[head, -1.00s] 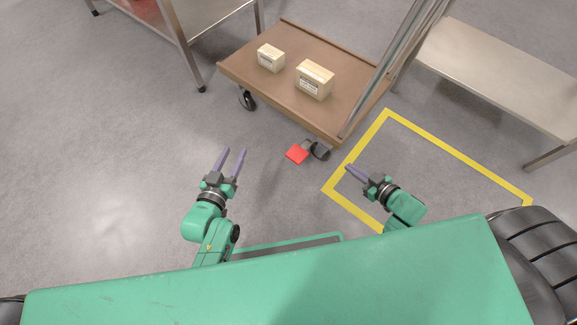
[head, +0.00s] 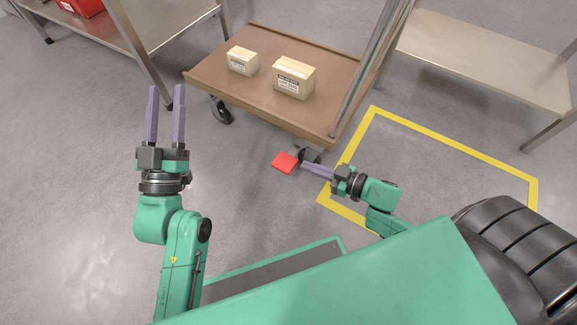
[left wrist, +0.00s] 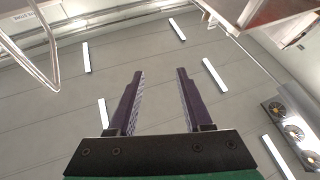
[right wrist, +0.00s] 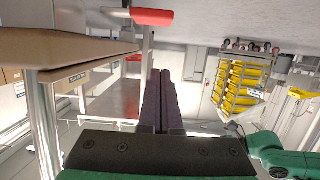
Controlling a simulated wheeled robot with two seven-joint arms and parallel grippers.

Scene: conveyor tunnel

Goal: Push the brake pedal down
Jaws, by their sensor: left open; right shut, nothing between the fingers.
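The red brake pedal (head: 285,162) sits low at the near corner of the brown cart (head: 262,100), beside a dark caster (head: 308,155). My right gripper (head: 303,168) is shut and empty, its fingertips close to the pedal's right side; I cannot tell whether they touch. In the right wrist view the pedal (right wrist: 152,17) shows at the top, apart from the shut fingers (right wrist: 160,72) in the picture. My left gripper (head: 166,90) is open and empty, left of the cart; its spread fingers (left wrist: 160,72) show in the left wrist view against the ceiling.
Two boxes (head: 243,61) (head: 294,79) stand on the cart. A metal table (head: 485,60) is at the right, another (head: 110,30) at the upper left. Yellow floor tape (head: 455,149) marks bare floor right of the pedal.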

